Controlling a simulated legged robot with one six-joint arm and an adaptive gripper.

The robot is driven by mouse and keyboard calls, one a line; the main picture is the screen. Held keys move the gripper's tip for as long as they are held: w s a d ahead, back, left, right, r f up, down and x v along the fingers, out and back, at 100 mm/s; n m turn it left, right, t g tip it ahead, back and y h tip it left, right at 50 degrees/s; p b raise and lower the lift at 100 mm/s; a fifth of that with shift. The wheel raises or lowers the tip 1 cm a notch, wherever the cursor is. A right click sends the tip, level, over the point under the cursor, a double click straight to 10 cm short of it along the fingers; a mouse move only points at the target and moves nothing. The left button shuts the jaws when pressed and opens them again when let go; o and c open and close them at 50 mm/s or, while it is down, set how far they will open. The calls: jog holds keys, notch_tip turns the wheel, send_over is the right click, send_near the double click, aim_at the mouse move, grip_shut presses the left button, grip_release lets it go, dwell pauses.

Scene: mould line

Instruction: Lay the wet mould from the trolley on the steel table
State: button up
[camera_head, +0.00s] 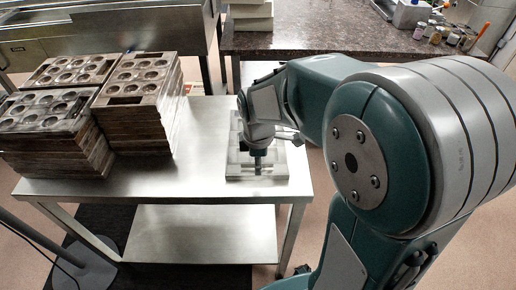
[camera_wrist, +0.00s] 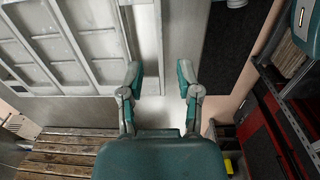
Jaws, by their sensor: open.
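A pale grey mould (camera_head: 232,165) with rectangular compartments lies flat on the right part of the steel table (camera_head: 205,180). In the wrist view, the mould (camera_wrist: 85,45) fills the upper left, and its right rim runs up between my fingers. My gripper (camera_head: 257,160) is low over the mould and hides part of it. In the wrist view, my gripper (camera_wrist: 158,72) is open, with the left finger over the mould and the right finger beyond its rim. I cannot tell whether a finger touches the rim. I cannot make out the trolley for certain.
Tall stacks of brown moulds with round hollows (camera_head: 55,140) (camera_head: 137,110) fill the table's left side. Bare steel lies between them and the grey mould. A dark stone counter (camera_head: 320,32) with jars stands behind. The wrist view shows wooden slats (camera_wrist: 60,155) and a red cabinet (camera_wrist: 265,140).

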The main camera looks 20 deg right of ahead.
notch_tip(320, 180, up, 6)
jog(key=s+r+m+t, duration=0.2)
jog(key=s+r+m, duration=0.1)
jog(key=s+m, duration=0.4)
jog(key=s+r+m+t, duration=0.3)
jog(key=s+m, duration=0.4)
jog(key=shift+r, duration=0.3)
jog(key=shift+a, duration=0.15)
